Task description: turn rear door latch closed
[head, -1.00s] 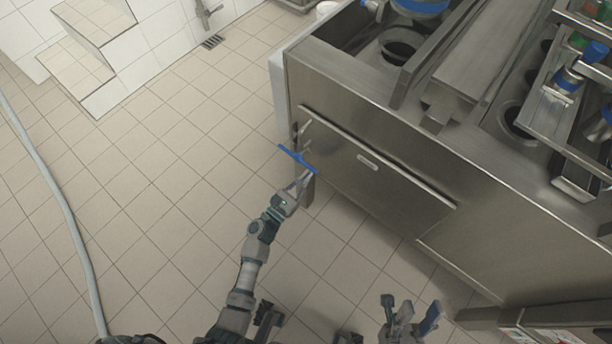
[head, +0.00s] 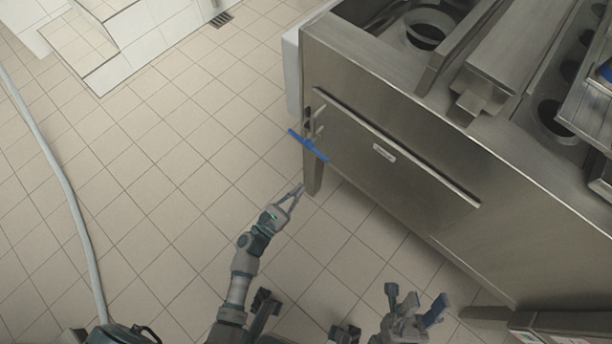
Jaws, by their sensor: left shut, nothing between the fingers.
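The rear door latch shows as a blue bar handle (head: 309,146) at the left end of the steel machine's door (head: 385,153). The bar slants down to the right and stands out from the door. My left gripper (head: 297,191) is shut and empty. It is below the latch in the picture, apart from it, pointing up and right toward it. My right gripper (head: 414,297) is at the bottom, right of centre, with its fingers spread and empty, well away from the latch.
The steel machine (head: 520,240) fills the right side, with openings and rails on top. A pale hose (head: 62,175) runs along the floor at left. White tiled steps (head: 105,55) stand at upper left. The tiled floor between is clear.

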